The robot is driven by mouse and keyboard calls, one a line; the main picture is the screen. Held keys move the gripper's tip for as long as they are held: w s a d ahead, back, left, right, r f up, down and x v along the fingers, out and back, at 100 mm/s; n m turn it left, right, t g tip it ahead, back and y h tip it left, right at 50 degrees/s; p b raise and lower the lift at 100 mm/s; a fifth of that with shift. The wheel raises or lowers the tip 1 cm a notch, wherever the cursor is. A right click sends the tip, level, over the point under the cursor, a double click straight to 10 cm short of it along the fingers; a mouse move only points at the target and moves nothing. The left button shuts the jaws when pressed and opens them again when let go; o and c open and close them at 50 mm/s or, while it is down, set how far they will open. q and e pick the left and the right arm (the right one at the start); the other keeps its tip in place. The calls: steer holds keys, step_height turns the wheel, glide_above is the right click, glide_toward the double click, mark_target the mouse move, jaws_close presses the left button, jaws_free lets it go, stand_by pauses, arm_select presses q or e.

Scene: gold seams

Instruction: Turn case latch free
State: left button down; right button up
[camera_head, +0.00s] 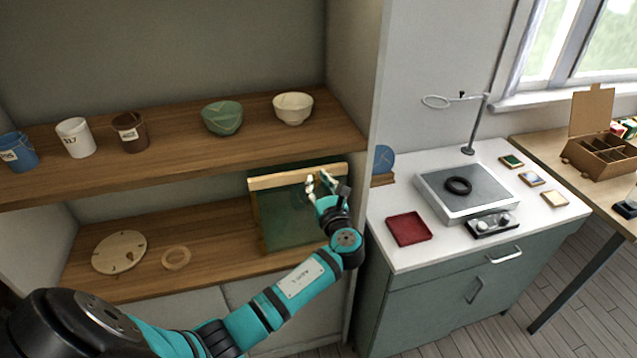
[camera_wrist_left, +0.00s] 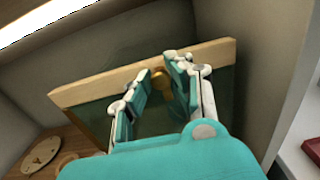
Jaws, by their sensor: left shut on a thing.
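The case (camera_head: 283,216) stands on the lower shelf at its right end. It has a pale wooden top rail and a dark green glassy front. My left gripper (camera_head: 318,182) reaches in front of the case's upper right part. In the left wrist view its fingers (camera_wrist_left: 160,82) stand on both sides of the latch, shut on it. The latch is hidden behind the fingers in the head view. My right gripper is not in view.
The upper shelf (camera_head: 170,149) with cups and bowls is just above the case. A pale disc (camera_head: 119,252) and a wooden ring (camera_head: 176,258) lie on the lower shelf to the left. The cabinet side wall is close on the right.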

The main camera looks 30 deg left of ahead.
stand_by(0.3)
arm_select(q)
steer(key=n+b, duration=0.2)
steer(key=n, duration=0.2)
steer(key=shift+f, duration=0.2)
steer(key=n+b, duration=0.3)
steer(key=n, duration=0.1)
steer(key=shift+n, duration=0.3)
steer(key=shift+n+b, duration=3.7)
steer(key=shift+n, duration=0.9)
steer(key=c, duration=1.2)
jaws_free()
steer(key=shift+s, duration=0.1)
